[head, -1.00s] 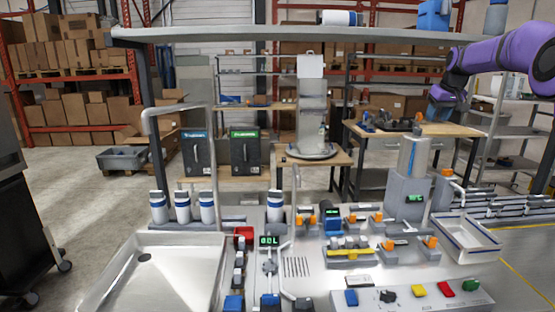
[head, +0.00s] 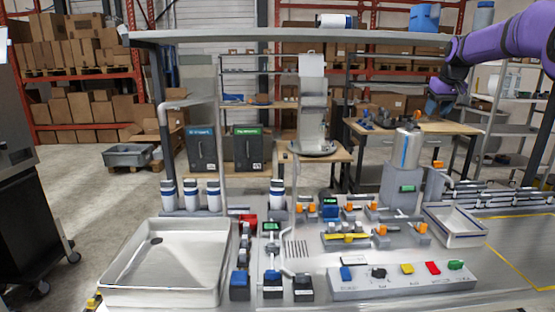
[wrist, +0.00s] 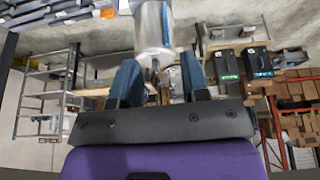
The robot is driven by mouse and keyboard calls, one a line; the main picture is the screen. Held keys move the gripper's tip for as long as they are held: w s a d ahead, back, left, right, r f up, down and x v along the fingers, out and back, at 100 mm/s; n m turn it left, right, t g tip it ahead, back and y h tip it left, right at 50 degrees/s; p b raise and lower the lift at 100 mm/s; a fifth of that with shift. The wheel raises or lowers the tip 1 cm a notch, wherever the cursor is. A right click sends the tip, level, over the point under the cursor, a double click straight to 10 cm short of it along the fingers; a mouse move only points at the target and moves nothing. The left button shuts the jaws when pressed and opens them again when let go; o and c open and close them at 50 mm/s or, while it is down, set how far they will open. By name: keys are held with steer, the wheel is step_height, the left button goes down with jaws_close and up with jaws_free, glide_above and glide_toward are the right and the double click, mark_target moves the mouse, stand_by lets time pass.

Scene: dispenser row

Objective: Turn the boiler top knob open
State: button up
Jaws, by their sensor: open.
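The boiler (head: 401,185) stands at the right of the bench in the head view, a grey block with a shiny metal cylinder on top and a green display. A small orange knob (head: 438,163) sits high on its right side; I take this as the top knob. My gripper (head: 440,104) hangs at the upper right, above and apart from the boiler. In the wrist view, my gripper (wrist: 161,72) has its two dark blue fingers spread apart. The metal cylinder (wrist: 153,25) shows beyond them, with nothing clearly held.
Orange-handled valves (head: 381,230) and a yellow-handled part lie in front of the boiler. A white tray (head: 455,240) is to its right. A long shelf (head: 290,34) crosses above the bench. A large sink (head: 160,291) fills the left. A button panel (head: 400,287) is in front.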

steer(key=s+a+r, duration=0.3)
steer(key=s+a, duration=0.5)
steer(key=s, duration=0.5)
steer(key=s+a+r, duration=0.3)
steer(key=s+a, duration=0.4)
steer(key=s, duration=0.5)
steer(key=s+a+f, duration=0.1)
steer(key=s+f, duration=0.3)
steer(key=s, duration=0.5)
steer(key=s+a+f, duration=0.2)
steer(key=s+f, duration=0.2)
steer(key=s, duration=0.5)
steer(key=s+a+f, duration=0.1)
steer(key=s+f, duration=0.3)
steer(key=s, duration=0.5)
steer(key=shift+s+a+m+t, duration=0.15)
steer(key=shift+a+m+t, duration=0.15)
steer(key=shift+t, duration=0.1)
steer(key=shift+r, duration=0.1)
